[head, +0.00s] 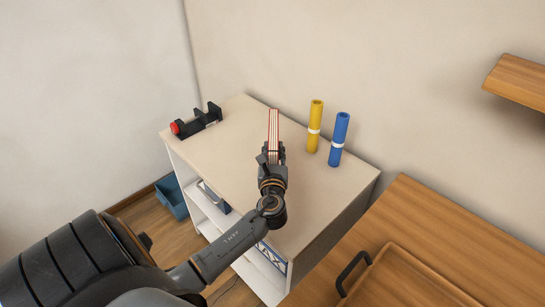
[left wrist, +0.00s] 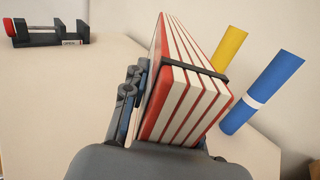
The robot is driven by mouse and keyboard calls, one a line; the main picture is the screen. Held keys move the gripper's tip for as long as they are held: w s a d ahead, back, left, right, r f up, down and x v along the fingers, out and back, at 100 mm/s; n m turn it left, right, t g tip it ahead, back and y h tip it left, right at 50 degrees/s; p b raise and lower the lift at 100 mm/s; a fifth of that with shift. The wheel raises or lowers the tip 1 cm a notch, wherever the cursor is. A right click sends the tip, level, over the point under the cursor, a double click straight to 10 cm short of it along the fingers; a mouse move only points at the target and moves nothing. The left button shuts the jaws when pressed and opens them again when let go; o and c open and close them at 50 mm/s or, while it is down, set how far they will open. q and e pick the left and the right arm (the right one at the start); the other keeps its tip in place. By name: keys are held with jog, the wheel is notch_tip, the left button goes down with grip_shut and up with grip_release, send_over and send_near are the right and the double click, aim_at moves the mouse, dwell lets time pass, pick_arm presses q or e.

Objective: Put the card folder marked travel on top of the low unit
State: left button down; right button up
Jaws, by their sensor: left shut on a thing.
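My left gripper (head: 272,154) is shut on a red-and-white striped folder (head: 273,128), held upright over the top of the low unit (head: 228,150). In the left wrist view the folder (left wrist: 190,100) shows several red and white layers, with a dark finger on its left and a dark bar across its right side. No travel mark is readable on it. I cannot tell whether its lower edge touches the top. The pale top also shows in the left wrist view (left wrist: 60,105). My right gripper is not in view.
A yellow roll (head: 315,125) and a blue roll (head: 339,138) stand just right of the folder. A black device with a red knob (head: 196,122) sits at the left end. A blue bin (head: 171,197) is on the floor. A wooden table (head: 420,222) with a tray stands right.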

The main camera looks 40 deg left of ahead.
pick_arm(q)
jog(key=f, duration=0.1)
jog(key=w+a+f, duration=0.1)
jog(key=w+a+f+b, duration=0.1)
jog(key=f, duration=0.1)
jog(key=shift+w+a, duration=0.1)
jog(key=shift+a, duration=0.05)
jog(key=f, duration=0.3)
jog(key=shift+w+a+f+b, duration=0.15)
jog(key=shift+w+f+b, duration=0.1)
jog(key=shift+b, duration=0.1)
jog(key=shift+s, duration=0.1)
jog(key=c, duration=1.1)
grip_release()
jog(key=shift+f, duration=0.1)
jog(key=shift+o, duration=0.2)
jog(key=v, duration=1.2)
